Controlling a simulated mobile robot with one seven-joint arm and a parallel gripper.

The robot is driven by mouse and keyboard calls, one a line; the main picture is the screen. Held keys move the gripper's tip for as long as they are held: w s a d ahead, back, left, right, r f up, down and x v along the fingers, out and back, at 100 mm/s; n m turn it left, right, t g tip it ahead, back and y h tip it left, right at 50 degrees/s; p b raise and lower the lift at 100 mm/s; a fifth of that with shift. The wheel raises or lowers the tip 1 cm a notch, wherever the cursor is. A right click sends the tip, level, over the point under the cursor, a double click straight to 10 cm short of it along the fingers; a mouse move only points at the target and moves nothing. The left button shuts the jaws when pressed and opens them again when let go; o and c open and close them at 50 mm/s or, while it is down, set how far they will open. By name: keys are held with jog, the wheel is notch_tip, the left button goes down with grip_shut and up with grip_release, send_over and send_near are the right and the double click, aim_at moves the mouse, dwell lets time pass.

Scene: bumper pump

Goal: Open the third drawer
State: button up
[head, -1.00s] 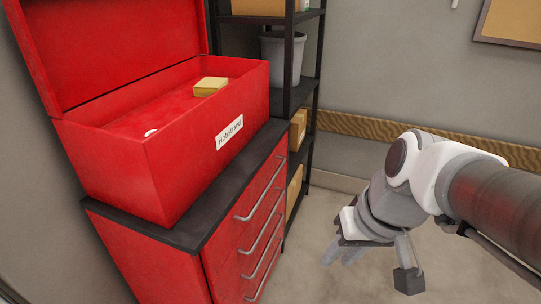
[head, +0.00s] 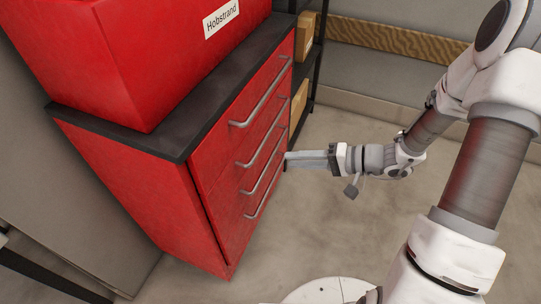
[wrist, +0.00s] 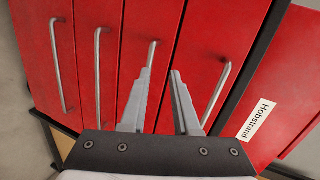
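The red cabinet (head: 150,200) has several drawers, all looking shut, each with a grey bar handle. The third drawer's handle (head: 262,172) is third from the top; in the wrist view this handle (wrist: 97,80) is third from the right, left of my fingers. My gripper (head: 288,160) reaches from the right towards the far end of the handles. In the wrist view my gripper (wrist: 162,72) is open and empty, its fingers apart. The second drawer's handle (wrist: 152,52) is partly hidden behind the left finger. I cannot tell whether it is touched.
A red toolbox (head: 130,60) labelled Hobstrand stands on the cabinet's black top (head: 185,140). A dark shelf rack with cardboard boxes (head: 298,105) stands beyond the cabinet. The floor (head: 280,240) in front of the drawers is clear.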

aim_at(270, 158)
jog(key=w+d+f+m+t+h+b, duration=0.1)
jog(key=w+d+f+m+t+b, duration=0.2)
jog(key=f, duration=0.6)
jog(key=w+d+f+m+t+h+b, duration=0.1)
jog(key=w+d+f+m+t, duration=0.2)
jog(key=f, duration=0.5)
jog(key=shift+t, duration=0.8)
jog(key=shift+s+a+b+x, duration=0.2)
jog(key=shift+b+x, duration=0.4)
jog(key=shift+x, duration=2.3)
jog(key=shift+s+a+b+x, duration=0.25)
jog(key=shift+b+x, duration=0.4)
jog(key=shift+x, duration=2.3)
jog(key=shift+s+a+b+x, duration=0.2)
jog(key=shift+b+x, duration=0.4)
jog(key=shift+x, duration=2.3)
jog(key=shift+f, duration=0.1)
jog(key=shift+c, duration=0.3)
grip_shut()
jog(key=shift+d, duration=0.1)
